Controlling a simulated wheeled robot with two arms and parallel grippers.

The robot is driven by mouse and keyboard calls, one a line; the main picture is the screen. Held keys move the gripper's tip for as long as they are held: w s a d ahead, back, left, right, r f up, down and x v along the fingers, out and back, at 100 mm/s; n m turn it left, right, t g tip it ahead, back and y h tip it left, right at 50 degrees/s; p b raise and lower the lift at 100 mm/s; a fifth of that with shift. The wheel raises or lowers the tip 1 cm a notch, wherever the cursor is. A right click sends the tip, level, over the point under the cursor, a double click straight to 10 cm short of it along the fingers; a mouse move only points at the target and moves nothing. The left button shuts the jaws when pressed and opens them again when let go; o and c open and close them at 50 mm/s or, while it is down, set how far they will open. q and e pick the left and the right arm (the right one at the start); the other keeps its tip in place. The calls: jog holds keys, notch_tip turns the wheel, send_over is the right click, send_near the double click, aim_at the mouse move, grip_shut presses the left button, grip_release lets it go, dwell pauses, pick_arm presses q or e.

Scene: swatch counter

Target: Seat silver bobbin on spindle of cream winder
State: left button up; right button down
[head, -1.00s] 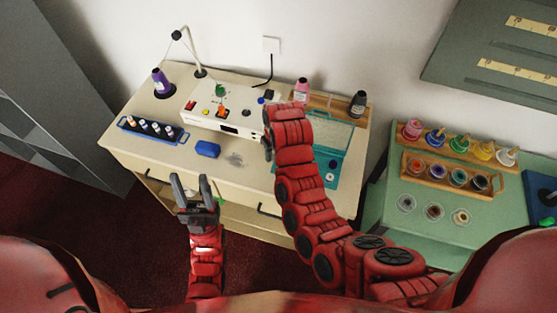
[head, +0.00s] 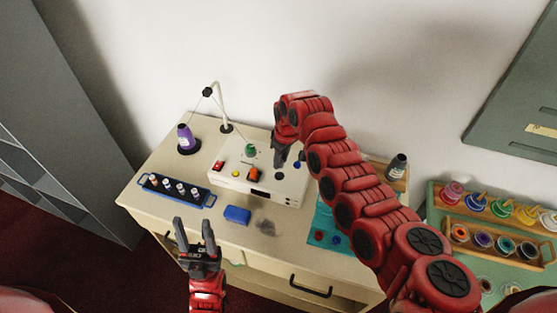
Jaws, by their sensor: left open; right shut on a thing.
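I cannot clearly make out the spindle. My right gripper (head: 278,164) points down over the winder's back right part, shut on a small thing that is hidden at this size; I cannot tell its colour. My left gripper (head: 193,224) is open and empty, in front of the counter's front edge. A blue rack (head: 150,187) at the left holds several pale-topped bobbins; I cannot tell which is silver.
A purple thread cone (head: 185,137) stands behind the rack, near a curved thread arm (head: 222,105). A blue block (head: 237,215) lies in front of the winder. A teal mat (head: 320,222) and a dark spool (head: 396,166) are at the right, partly behind my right arm.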

aim_at(280, 176)
jog(key=shift+s+f, duration=0.1)
jog(key=shift+f, duration=0.1)
jog(key=shift+w+a+f+b, duration=0.1)
jog(key=shift+f+b, duration=0.05)
jog(key=shift+f, duration=0.4)
jog(key=shift+w+f+b, duration=0.1)
jog(key=shift+f+b, duration=0.05)
jog(key=shift+f, duration=0.75)
jog(key=shift+f+b, duration=0.9)
jog(key=shift+f, duration=0.15)
jog(key=c, duration=0.5)
grip_release()
